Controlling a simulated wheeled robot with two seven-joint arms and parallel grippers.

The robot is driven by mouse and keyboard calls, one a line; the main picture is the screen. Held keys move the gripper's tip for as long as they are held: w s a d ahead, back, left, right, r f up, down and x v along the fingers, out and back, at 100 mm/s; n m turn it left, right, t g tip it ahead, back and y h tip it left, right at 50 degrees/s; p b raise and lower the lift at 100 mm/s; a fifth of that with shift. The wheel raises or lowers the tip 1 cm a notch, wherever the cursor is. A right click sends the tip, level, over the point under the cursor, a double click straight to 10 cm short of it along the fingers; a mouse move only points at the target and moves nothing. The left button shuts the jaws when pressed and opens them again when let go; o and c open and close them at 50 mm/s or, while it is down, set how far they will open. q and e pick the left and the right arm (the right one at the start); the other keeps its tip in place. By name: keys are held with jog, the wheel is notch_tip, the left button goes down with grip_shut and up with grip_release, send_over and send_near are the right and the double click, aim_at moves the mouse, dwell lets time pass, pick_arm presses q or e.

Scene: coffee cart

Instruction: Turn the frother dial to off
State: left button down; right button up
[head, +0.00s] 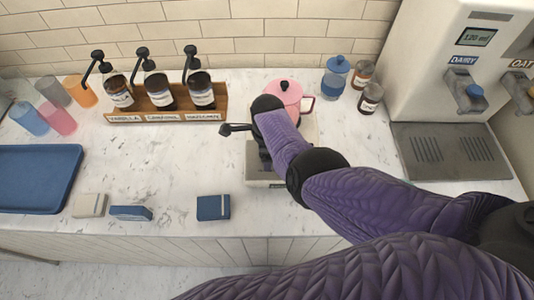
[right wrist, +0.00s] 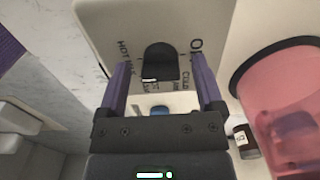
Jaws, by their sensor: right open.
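The frother (head: 264,177) is a cream box on the counter, mostly covered by my right arm in the head view. In the right wrist view its cream face (right wrist: 215,25) carries printed labels around a black dial (right wrist: 161,60). The dial has a pale mark at its lower edge; which label it points to is not clear. My right gripper (right wrist: 159,68) is open, its two purple fingers on either side of the dial in the picture. I cannot tell whether they touch it. The dial is hidden in the head view. My left gripper is not in view.
A pink lidded jug (head: 286,93) stands by the frother, close on the right in the wrist view (right wrist: 290,115). A syrup rack (head: 165,117) is left, a milk dispenser (head: 435,60) right. A blue tray (head: 40,178) and small boxes (head: 213,207) lie at the left front.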

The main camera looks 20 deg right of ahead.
grip_shut()
